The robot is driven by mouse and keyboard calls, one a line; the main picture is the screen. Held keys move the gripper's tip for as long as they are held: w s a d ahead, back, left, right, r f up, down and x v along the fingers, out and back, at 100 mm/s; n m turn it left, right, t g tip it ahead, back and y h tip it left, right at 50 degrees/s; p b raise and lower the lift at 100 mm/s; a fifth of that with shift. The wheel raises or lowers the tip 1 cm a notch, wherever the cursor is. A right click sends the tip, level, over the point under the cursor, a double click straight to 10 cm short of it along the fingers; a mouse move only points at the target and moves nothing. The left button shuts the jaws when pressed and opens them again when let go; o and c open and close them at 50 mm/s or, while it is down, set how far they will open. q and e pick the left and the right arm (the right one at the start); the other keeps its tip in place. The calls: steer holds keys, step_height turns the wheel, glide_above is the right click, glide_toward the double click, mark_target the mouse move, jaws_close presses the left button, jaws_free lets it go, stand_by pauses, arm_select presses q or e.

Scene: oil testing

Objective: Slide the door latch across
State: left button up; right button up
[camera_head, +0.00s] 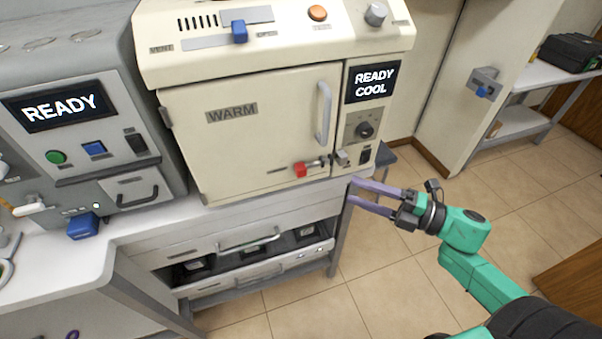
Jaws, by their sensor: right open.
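The door latch (301,169) has a red knob on a short metal bolt at the lower right of the cream oven door (250,125). The bolt runs right toward a small metal keeper (342,157) at the door's edge; I cannot tell how far it reaches in. The door looks closed, with a vertical handle (324,112) on its right side. My right gripper (352,190) is open and empty, its two purple fingers pointing left, below and right of the latch and apart from it. My left gripper is out of view.
The oven's control panel (372,82) reads "READY COOL". A grey machine (85,110) stands at the left on the white counter (195,217). A drawer (240,243) and a shelf with dark items lie below. Floor (400,270) is open at the right.

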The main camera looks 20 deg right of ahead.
steer(key=p, duration=0.1)
glide_toward(306, 173)
steer(key=x, duration=0.3)
steer(key=p+x, duration=0.1)
steer(key=x, duration=0.5)
steer(key=shift+w+a, duration=0.25)
steer(key=shift+w, duration=0.05)
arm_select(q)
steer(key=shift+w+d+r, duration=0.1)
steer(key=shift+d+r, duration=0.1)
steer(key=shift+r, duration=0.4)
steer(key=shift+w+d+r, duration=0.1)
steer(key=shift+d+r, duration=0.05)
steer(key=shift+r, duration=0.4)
arm_select(e)
jaws_close()
